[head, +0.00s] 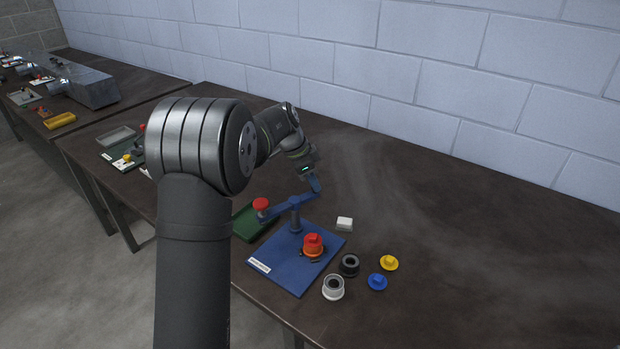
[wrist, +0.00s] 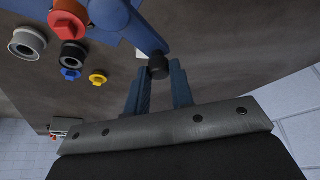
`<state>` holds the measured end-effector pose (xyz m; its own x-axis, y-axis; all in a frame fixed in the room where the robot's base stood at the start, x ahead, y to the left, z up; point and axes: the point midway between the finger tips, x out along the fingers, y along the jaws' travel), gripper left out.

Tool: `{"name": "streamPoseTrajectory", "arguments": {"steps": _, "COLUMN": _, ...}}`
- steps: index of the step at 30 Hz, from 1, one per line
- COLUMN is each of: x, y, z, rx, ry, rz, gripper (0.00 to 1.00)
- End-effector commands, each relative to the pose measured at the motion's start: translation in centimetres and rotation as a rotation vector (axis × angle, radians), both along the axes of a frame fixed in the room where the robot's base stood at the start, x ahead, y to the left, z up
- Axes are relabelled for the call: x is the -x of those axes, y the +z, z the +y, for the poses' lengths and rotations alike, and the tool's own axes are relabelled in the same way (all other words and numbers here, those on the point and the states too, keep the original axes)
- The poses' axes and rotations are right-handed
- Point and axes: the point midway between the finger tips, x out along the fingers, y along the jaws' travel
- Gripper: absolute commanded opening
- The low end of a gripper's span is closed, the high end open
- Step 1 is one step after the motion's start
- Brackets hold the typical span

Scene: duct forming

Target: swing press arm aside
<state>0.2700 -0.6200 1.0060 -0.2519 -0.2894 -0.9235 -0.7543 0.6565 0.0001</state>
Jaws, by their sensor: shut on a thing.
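The press stands on a blue base plate (head: 281,274) with a white label. The arm reaches back right to my gripper (head: 315,184). In the wrist view, my gripper (wrist: 157,71) is shut on a black handle (wrist: 158,66) at the end of the press arm (wrist: 139,27). An orange and red fitting (head: 313,243) sits on the plate in front of the post, clear of the red knob.
A black ring (head: 349,265), a grey-white ring (head: 333,288), a yellow cap (head: 389,262) and a blue cap (head: 377,282) lie right of the plate. A white block (head: 344,223) lies behind. A green tray (head: 246,228) is left. The table's right side is clear.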

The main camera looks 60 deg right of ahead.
Motion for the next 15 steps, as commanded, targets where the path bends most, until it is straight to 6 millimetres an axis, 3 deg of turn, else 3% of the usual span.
{"name": "streamPoseTrajectory", "arguments": {"steps": 15, "x": 0.48, "y": -0.13, "z": 0.32, "rx": -0.004, "ry": -0.087, "rz": 0.000, "gripper": 0.00}}
